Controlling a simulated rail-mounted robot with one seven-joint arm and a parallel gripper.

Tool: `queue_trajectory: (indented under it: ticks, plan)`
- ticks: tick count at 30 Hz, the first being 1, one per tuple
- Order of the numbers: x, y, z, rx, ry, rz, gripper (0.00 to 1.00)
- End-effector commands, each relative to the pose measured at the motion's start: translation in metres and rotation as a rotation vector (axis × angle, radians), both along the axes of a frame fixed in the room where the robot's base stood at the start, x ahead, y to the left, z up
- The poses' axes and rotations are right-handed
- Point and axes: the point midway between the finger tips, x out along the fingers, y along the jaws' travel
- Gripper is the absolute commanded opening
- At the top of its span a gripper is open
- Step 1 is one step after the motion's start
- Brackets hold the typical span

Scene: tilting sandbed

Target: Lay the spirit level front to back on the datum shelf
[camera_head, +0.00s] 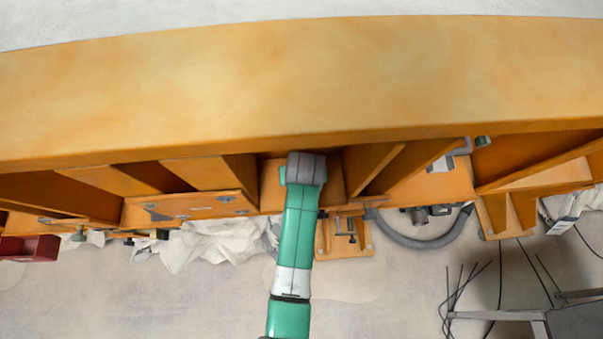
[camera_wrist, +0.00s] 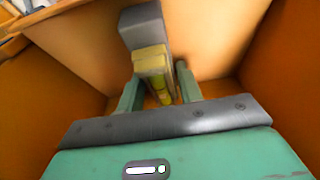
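In the wrist view, the fingers of my gripper (camera_wrist: 160,88) stand close on both sides of the spirit level (camera_wrist: 152,60) and appear shut on it. The level is a narrow bar with a grey end block, a yellowish part and a yellow-green vial. Its grey end points away from my gripper, close to a pale orange panel. Whether it touches the panel is unclear. I cannot tell which orange surface is the datum shelf.
Orange walls enclose my gripper on both sides in the wrist view. The large orange beam (camera_head: 300,80) overhangs several ribbed bays in the head view. Below are a bracket with a clamp (camera_head: 345,238), a grey hose (camera_head: 425,240), white crumpled sheeting (camera_head: 215,243) and a red box (camera_head: 30,248).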

Motion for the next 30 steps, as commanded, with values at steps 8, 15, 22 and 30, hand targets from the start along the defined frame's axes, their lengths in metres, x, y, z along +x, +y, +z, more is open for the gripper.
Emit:
queue_trajectory:
  ticks: [8, 15, 22, 30]
  plan:
    - [0.000, 0.000, 0.001, 0.000, -0.001, 0.000, 0.52]
    - [-0.007, -0.001, 0.025, -0.002, -0.004, 0.000, 0.52]
    - [-0.030, -0.003, 0.079, -0.001, -0.004, 0.000, 0.52]
    - [-0.045, -0.004, 0.112, 0.000, -0.001, 0.001, 0.52]
